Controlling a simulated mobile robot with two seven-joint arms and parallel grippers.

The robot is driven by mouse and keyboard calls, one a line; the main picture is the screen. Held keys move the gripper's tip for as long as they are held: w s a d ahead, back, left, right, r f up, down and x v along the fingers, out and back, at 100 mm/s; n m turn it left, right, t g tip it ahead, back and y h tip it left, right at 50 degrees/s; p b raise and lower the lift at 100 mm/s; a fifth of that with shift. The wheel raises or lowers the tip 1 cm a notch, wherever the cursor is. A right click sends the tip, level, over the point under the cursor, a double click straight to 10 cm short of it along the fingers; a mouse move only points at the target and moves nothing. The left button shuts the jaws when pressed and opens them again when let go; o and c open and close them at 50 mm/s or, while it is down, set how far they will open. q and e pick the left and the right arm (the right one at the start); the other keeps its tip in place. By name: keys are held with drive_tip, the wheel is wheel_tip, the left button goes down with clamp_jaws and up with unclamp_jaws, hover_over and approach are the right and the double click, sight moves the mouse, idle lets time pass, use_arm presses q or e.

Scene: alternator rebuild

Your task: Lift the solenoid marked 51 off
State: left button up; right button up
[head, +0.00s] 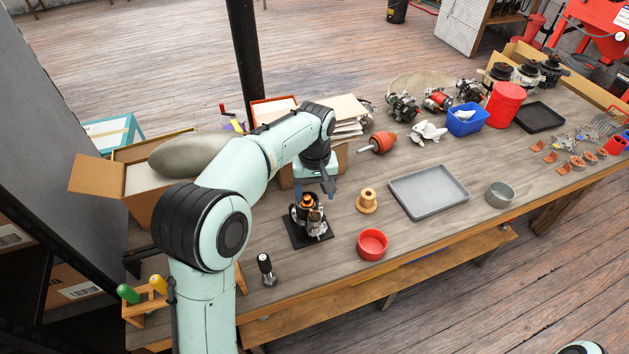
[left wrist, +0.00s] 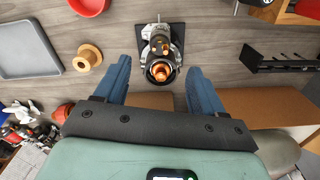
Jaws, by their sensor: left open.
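A metal starter-like unit (head: 311,219) with a copper-orange top stands upright on a black base plate (head: 300,240) on the bench. In the left wrist view the unit (left wrist: 161,45) shows a dark cylinder beside a copper-orange ring. No 51 marking is legible, so I cannot tell which part is the solenoid. My left gripper (head: 318,189) is open and empty, just above and behind the unit. In the left wrist view its blue fingers (left wrist: 160,66) stand apart on either side of the unit, not visibly touching it. My right gripper is not in view.
A tan spool (head: 367,201), a red cup (head: 372,244) and a grey tray (head: 430,190) stand right of the unit. A black-and-silver tool (head: 266,268) stands at front left. An open cardboard box (head: 100,174) is at the left.

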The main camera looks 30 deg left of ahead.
sight(315, 216)
use_arm(q)
wheel_tip(315, 216, down, 11)
drive_tip(key=shift+f+b, duration=0.1)
drive_tip(key=shift+b, duration=0.45)
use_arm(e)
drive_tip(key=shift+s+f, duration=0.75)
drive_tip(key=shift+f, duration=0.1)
use_arm(q)
clamp_jaws()
drive_tip(key=shift+r, duration=0.35)
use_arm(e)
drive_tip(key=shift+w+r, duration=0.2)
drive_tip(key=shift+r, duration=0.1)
use_arm(q)
drive_tip(key=shift+w+r+p, duration=0.1)
drive_tip(key=shift+r+p, duration=0.4)
drive_tip(key=shift+r, duration=0.05)
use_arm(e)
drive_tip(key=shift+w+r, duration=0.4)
use_arm(q)
drive_tip(key=shift+r, duration=0.1)
drive_tip(key=shift+r+p, duration=0.55)
drive_tip(key=shift+r, duration=0.55)
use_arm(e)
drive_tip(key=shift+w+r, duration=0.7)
